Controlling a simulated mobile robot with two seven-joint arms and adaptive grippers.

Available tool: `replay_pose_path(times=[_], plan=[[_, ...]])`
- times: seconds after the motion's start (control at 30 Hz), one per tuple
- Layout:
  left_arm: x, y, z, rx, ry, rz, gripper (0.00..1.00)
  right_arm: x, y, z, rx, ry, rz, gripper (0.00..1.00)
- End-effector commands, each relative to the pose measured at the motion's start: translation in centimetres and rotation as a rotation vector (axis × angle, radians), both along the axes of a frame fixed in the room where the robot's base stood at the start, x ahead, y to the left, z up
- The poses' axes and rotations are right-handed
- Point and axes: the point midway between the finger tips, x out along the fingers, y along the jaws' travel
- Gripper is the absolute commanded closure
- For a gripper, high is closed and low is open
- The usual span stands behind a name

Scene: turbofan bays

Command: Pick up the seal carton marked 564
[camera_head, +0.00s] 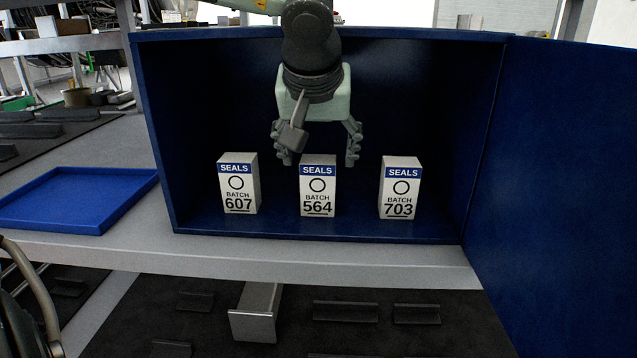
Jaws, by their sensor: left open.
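The seal carton marked 564 (318,187) stands upright in the middle of a row inside an open blue cabinet (340,231). It is white with a blue SEALS band and a black ring. My left gripper (318,160) hangs over it, pointing down with its fingers apart. The fingertips are near the carton's top, one to each side in the picture. Whether they touch it or are at the same depth I cannot tell. The carton marked 607 (238,185) stands to its left and the one marked 703 (400,188) to its right, both upright. My right gripper is not in view.
The cabinet's blue door (555,190) is swung open at the right. An empty blue tray (75,200) lies on the grey shelf left of the cabinet. Gaps separate the cartons.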

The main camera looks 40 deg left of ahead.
Motion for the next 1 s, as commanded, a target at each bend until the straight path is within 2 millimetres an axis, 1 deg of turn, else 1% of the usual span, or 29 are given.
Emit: replay_pose_path(times=[0.03, 0.13, 0.4, 0.47, 0.83, 0.87, 1.0], plan=[[0.2, 0.15, -1.03, -0.002, 0.006, -0.001, 0.28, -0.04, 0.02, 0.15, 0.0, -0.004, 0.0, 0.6], [0.62, 0.4, -1.7, -0.002, 0.004, -0.001, 0.28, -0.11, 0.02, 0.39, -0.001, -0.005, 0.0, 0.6], [0.78, 0.49, -1.87, -0.001, 0.002, -0.001, 0.28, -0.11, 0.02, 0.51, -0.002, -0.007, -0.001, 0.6], [0.77, 0.48, -1.87, -0.001, 0.002, -0.001, 0.34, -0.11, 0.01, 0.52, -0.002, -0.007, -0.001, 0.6], [0.74, 0.46, -1.85, -0.001, 0.002, -0.001, 0.8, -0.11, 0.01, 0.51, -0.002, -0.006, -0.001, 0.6], [0.74, 0.46, -1.85, -0.001, 0.002, -0.001, 0.82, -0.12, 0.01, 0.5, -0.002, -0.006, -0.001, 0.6], [0.75, 0.46, -1.83, -0.001, 0.002, -0.001, 0.83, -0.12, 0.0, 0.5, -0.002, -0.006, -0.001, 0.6]])
